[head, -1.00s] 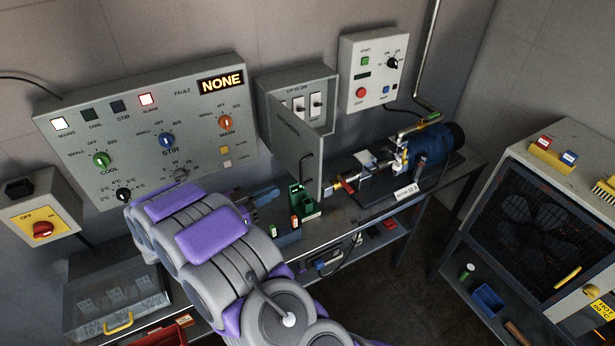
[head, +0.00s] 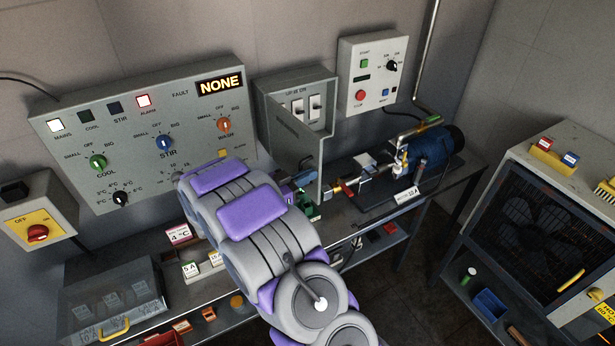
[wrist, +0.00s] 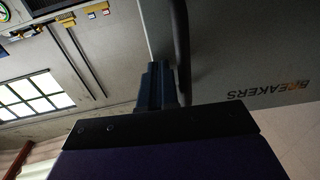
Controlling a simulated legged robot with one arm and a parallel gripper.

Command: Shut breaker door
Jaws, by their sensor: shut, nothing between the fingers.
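The breaker box (head: 326,88) hangs on the back wall, with white switches inside. Its grey door (head: 283,128) stands open, swung out towards me from the left side of the box. My gripper (head: 305,177) is shut and empty at the door's lower outer part, on the face turned to me. In the wrist view, the shut fingers (wrist: 160,85) are close beside the dark bar handle (wrist: 182,42) on the door face (wrist: 235,50), which carries the word BREAKERS upside down. I cannot tell whether they touch.
A control panel (head: 75,155) is left of the box, and a start/stop box (head: 373,75) is right of it. A blue motor and pump (head: 428,147) stand on the bench below. A clear-lidded case (head: 118,298) sits at front left.

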